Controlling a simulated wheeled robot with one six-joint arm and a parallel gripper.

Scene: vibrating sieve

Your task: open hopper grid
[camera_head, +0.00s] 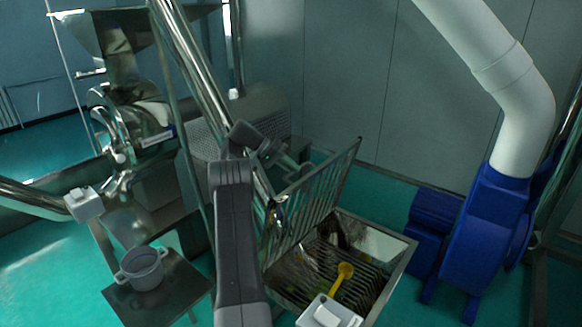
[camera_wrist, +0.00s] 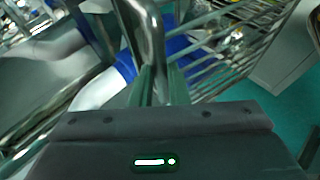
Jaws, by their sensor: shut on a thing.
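The hopper grid (camera_head: 315,200) is a steel frame of parallel bars, standing raised and steeply tilted over the square steel hopper (camera_head: 398,270). The hopper's mouth is partly uncovered, with slats visible inside. In the wrist view, the fingers of my gripper (camera_wrist: 163,85) are shut on a curved metal bar (camera_wrist: 152,40), the grid's handle. The grid's bars (camera_wrist: 235,50) run off to the upper right there.
A yellow scoop (camera_head: 343,273) stands in the hopper. A white box (camera_head: 328,312) is at its front edge. A blue blower (camera_head: 485,235) with a white pipe is on the right. A grey pot (camera_head: 142,268) sits on a steel stand at left. Steel posts rise behind my arm.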

